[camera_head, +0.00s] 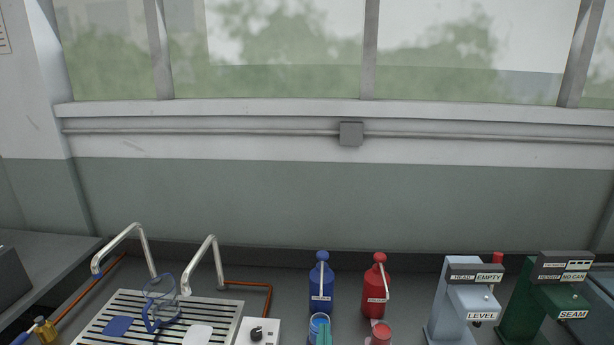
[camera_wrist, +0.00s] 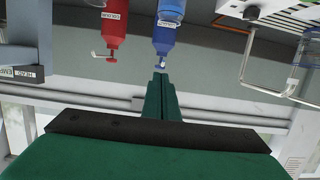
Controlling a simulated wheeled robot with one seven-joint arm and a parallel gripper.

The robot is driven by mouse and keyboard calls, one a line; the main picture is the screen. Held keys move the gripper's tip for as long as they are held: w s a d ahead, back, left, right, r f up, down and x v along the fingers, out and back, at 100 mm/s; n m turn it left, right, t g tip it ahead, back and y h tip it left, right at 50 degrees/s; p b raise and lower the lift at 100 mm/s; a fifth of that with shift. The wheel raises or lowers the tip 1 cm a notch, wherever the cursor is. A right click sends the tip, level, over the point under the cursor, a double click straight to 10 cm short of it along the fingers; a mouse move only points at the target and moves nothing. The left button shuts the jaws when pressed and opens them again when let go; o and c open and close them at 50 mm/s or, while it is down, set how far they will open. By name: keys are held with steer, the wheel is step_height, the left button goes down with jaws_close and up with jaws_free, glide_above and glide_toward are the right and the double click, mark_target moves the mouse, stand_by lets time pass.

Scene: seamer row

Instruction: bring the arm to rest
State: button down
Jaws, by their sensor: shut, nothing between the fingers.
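My gripper (camera_wrist: 160,78) is dark green, and its fingers are pressed together in the wrist view, with nothing between them. That view is upside down. A green tip, which looks like my gripper (camera_head: 325,334), shows at the bottom edge of the head view, in front of a light blue can (camera_head: 317,321). The fingers point toward a blue pump bottle (camera_head: 321,285), which also shows in the wrist view (camera_wrist: 164,38). I cannot tell how far apart they are. Most of my arm is out of the head view.
A red pump bottle (camera_head: 377,289) stands right of the blue one, with a red can (camera_head: 381,333) before it. A grey LEVEL machine (camera_head: 452,310) and a green SEAM machine (camera_head: 527,315) stand at right. At left, a slatted drain rack (camera_head: 105,312) has two bent taps and blue goggles (camera_head: 160,304).

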steer(key=s+a+f, duration=0.2)
steer(key=s+f, duration=1.5)
steer(key=s, duration=0.1)
steer(key=s+a+y, duration=0.1)
steer(key=s, duration=2)
steer(key=shift+a+f+n, duration=0.15)
steer(key=shift+a+n, duration=0.25)
